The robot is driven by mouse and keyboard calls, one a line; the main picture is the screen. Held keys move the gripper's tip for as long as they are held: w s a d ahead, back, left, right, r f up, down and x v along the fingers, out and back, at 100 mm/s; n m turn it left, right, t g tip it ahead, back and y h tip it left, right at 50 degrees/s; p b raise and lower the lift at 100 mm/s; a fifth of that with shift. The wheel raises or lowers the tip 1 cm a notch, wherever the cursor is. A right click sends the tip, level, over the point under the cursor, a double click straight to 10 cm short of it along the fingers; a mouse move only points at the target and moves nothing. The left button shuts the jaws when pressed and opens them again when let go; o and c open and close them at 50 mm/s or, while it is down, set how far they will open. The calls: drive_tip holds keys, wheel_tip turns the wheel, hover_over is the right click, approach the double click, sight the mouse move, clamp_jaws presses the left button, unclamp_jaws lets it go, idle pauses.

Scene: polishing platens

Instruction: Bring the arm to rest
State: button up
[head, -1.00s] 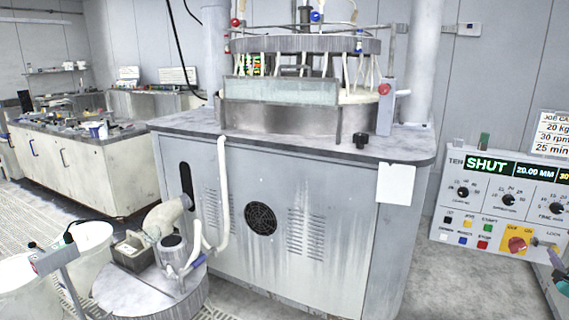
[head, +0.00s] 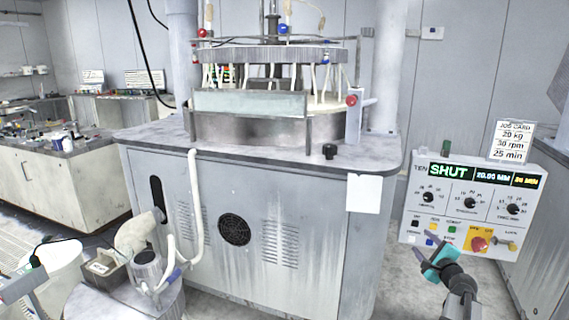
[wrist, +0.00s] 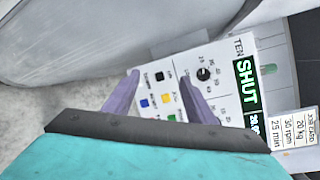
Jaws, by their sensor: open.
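My gripper (head: 430,246) is at the lower right of the head view, in front of the lower left part of the control panel (head: 412,195). Its teal body and two purple-grey fingers also show in the wrist view (wrist: 158,92). The fingers are apart with nothing between them. Beyond them in the wrist view lies the panel face (wrist: 188,58), turned on its side, with coloured buttons and a black knob. I cannot tell how far the fingertips are from the panel. The panel's display (head: 485,176) reads "SHUT" and "20.00 MM".
The polishing machine (head: 290,200) fills the middle, with a grey top and a round platen assembly above. A job card (head: 511,141) stands on the panel. A drum with a pump (head: 145,270) is at lower left. A cluttered bench (head: 60,180) stands further left.

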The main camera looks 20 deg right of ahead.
drive_tip(key=w+a+f+n+g+y+p, duration=0.1)
drive_tip(key=w+a+f+n+y+p, duration=0.2)
drive_tip(key=a, duration=0.6)
drive_tip(key=w+a+f+n+g+y, duration=0.1)
drive_tip(key=w+a+f, duration=0.1)
drive_tip(key=a+f, duration=0.45)
drive_tip(key=w+a+f+n+g+y+p, duration=0.1)
drive_tip(key=w+a+f+y+p, duration=0.15)
drive_tip(key=a, duration=0.85)
drive_tip(key=s+a+f+n+g+y+p, duration=0.2)
drive_tip(key=s+a+f+n+g, duration=0.15)
drive_tip(key=a+f, duration=0.6)
drive_tip(key=s+a+f+n+g+y+p, duration=0.2)
drive_tip(key=s+a+f+n, duration=0.25)
drive_tip(key=a, duration=0.95)
drive_tip(key=s+a+f+n+g+p, duration=0.2)
drive_tip(key=s+a+f+n+g, duration=0.15)
drive_tip(key=s+a, duration=0.45)
drive_tip(key=s+a+f+n+g+p, duration=0.2)
drive_tip(key=s+a+f+n+g, duration=0.15)
drive_tip(key=s, duration=0.85)
drive_tip(key=s+d+n+g+h, duration=0.2)
drive_tip(key=s+d+n, duration=0.1)
drive_tip(key=s, duration=0.5)
drive_tip(key=s+d+f+n+g+h, duration=0.1)
drive_tip(key=s+d+n+g+h, duration=0.2)
drive_tip(key=s, duration=0.5)
drive_tip(key=shift+d+n+h+p, duration=0.35)
drive_tip(key=shift+d+n, duration=0.25)
drive_tip(key=shift+d, duration=0.3)
